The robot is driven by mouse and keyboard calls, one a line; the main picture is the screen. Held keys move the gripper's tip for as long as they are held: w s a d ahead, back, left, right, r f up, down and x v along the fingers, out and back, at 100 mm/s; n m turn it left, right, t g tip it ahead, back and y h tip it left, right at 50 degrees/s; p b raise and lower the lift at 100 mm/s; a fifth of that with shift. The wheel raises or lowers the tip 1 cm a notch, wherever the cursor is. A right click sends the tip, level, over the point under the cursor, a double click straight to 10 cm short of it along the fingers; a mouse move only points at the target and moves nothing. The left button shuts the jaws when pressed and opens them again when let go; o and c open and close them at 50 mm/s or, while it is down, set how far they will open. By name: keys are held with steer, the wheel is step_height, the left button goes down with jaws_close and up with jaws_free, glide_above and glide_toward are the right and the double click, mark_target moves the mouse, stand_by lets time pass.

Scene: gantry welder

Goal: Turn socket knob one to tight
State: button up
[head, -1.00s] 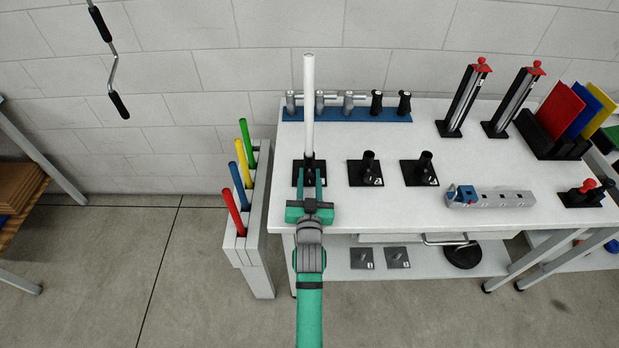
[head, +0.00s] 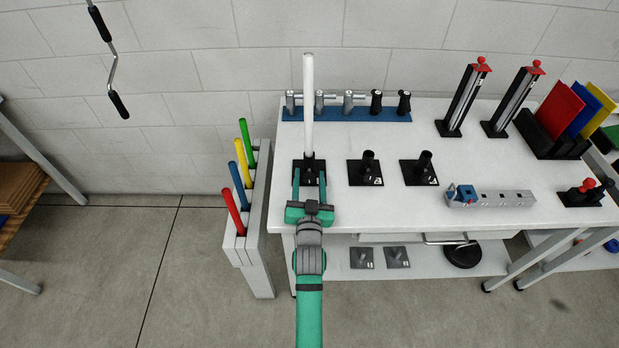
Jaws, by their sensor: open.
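The leftmost black socket (head: 310,163) stands on a square base at the table's left front, with a tall white rod (head: 308,105) upright in it. My gripper (head: 309,174) is open, its two teal fingers pointing away from me on either side of this socket's front. I cannot tell whether they touch it. The socket's knob is too small and dark to make out between the fingers, and its setting cannot be read. Two more black sockets, a middle one (head: 369,168) and a right one (head: 424,167), stand empty to the right.
A blue rail (head: 350,115) with several cylindrical fittings lies behind the sockets. A grey bar with a blue block (head: 490,198) lies right of them. A rack (head: 248,235) of coloured rods stands left of the white table (head: 400,215). Two red-topped posts (head: 467,95) stand at the back.

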steer(key=s, duration=1)
steer(key=shift+s, duration=0.2)
